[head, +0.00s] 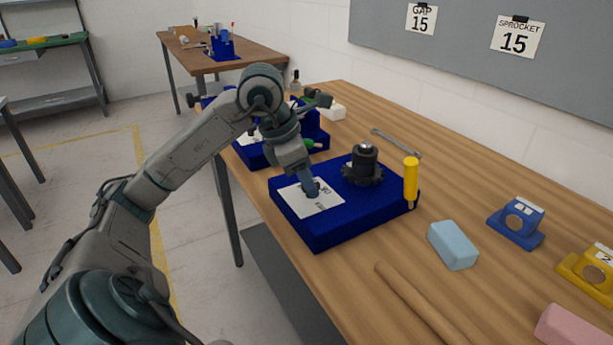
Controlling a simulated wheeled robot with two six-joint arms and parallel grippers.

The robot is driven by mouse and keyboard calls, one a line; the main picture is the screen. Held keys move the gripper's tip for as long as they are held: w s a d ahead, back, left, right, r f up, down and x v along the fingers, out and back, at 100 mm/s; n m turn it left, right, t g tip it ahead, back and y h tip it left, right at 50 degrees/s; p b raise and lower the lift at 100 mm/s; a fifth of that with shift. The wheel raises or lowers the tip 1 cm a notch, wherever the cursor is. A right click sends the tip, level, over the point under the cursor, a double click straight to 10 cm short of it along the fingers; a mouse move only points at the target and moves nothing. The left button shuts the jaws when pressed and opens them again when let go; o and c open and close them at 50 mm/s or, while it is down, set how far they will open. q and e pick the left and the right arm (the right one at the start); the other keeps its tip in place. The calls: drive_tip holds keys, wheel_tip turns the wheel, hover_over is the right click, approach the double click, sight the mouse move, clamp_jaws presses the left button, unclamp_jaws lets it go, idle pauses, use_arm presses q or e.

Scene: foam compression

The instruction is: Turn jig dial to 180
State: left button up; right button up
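A blue jig block (325,235) lies on the wooden table. A white printed plate (322,207) is on its left part, and a dark sprocket (362,173) on a post stands at its back right. My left gripper (311,190) reaches down over the white plate, with its fingertips at a small dark part in the plate's middle. The fingers hide most of that part, so I cannot tell whether it is the dial, how it is set, or whether the fingers are closed on it. My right gripper is not in view.
A yellow-handled tool (411,180) stands at the jig's right corner, with a wrench (396,143) behind. A light blue block (453,245), a wooden rod (420,305), a blue fixture (516,224), a yellow fixture (590,268) and a pink block (575,328) lie to the right.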

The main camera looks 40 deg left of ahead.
use_arm(q)
drive_tip(key=c, duration=0.5)
